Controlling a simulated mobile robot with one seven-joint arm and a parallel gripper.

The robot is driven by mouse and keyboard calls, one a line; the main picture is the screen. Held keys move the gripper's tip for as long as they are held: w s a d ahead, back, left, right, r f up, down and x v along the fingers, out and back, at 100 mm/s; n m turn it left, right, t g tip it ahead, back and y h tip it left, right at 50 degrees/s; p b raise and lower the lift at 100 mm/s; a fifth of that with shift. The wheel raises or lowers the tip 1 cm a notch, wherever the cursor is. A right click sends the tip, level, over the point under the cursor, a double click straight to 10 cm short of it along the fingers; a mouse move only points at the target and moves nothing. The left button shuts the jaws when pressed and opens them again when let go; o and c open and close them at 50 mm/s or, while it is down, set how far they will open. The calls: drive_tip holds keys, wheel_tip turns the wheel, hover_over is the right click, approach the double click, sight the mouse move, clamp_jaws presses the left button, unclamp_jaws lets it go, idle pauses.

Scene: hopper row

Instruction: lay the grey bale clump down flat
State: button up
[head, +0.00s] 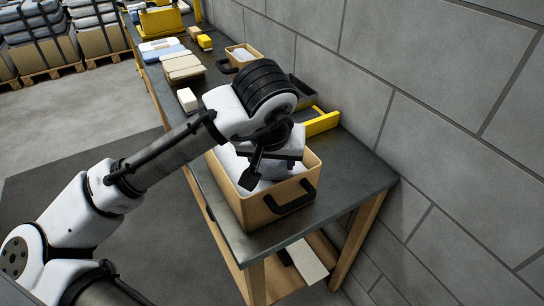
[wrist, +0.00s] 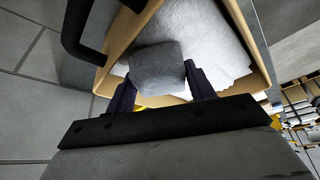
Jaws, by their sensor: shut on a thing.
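My gripper (wrist: 160,88) is shut on the grey bale clump (wrist: 157,66), a small rough grey block between its two fingers in the wrist view. The clump is over a tan bin (wrist: 256,77) that holds pale grey-white material (wrist: 205,42). I cannot tell whether the clump touches that material. In the head view my gripper (head: 252,178) points down into the tan bin (head: 262,207) at the near end of the bench, and I cannot make out the clump there.
The dark bench (head: 345,175) runs along a grey block wall (head: 440,110). A yellow-edged tray (head: 322,123) stands behind the bin. Farther along are a smaller bin (head: 240,52), stacked tan packs (head: 183,67) and a small white-topped block (head: 187,98). The near right bench corner is clear.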

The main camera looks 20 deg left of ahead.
drive_tip(key=shift+f, duration=0.25)
drive_tip(key=o, duration=1.1)
drive_tip(key=shift+r, duration=0.15)
drive_tip(key=v, duration=1.3)
drive_tip(key=shift+r+p, duration=0.3)
drive_tip(key=shift+s, duration=0.1)
